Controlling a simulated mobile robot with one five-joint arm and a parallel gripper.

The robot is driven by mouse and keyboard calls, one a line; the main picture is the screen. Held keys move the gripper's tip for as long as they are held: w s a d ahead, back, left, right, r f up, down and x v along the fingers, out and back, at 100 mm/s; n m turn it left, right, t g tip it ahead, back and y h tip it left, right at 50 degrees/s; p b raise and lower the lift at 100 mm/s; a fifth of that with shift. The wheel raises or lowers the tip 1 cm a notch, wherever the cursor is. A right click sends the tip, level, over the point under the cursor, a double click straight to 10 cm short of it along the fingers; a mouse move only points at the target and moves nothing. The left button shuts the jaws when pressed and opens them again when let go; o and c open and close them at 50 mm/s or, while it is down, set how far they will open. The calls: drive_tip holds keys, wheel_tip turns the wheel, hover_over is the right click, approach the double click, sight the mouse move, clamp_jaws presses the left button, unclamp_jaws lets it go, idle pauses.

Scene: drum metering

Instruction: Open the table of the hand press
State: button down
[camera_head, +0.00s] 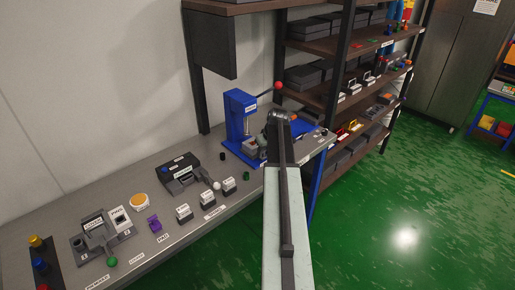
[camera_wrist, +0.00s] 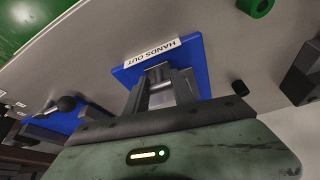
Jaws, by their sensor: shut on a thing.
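The blue hand press (camera_head: 238,112) stands at the far right end of the bench. Its lever with a red ball (camera_head: 278,85) sticks out to the right. In the wrist view its blue base (camera_wrist: 193,52) carries a white "HANDS OUT" label (camera_wrist: 152,52). My gripper (camera_wrist: 158,76) is over this base, its fingers closed on a grey metal part that looks like the press table (camera_wrist: 160,88). Which part of the table I hold is unclear. In the head view my arm hides part of the press's front.
A black device (camera_head: 178,165) and white-topped blocks (camera_head: 229,185) stand left of the press. A green ring (camera_wrist: 255,6) and a small black cylinder (camera_wrist: 240,88) are beside its base. Shelves (camera_head: 335,45) with boxes stand behind on the right. The green floor (camera_head: 400,220) is clear.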

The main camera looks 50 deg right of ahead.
drive_tip(key=s, duration=0.6)
drive_tip(key=shift+s+a, duration=0.2)
drive_tip(key=shift+a, duration=0.2)
drive_tip(key=c, duration=1.1)
unclamp_jaws()
drive_tip(key=shift+d, duration=0.1)
drive_tip(key=p+v, duration=0.7)
drive_tip(key=v, duration=0.1)
drive_tip(key=shift+w+f, duration=0.1)
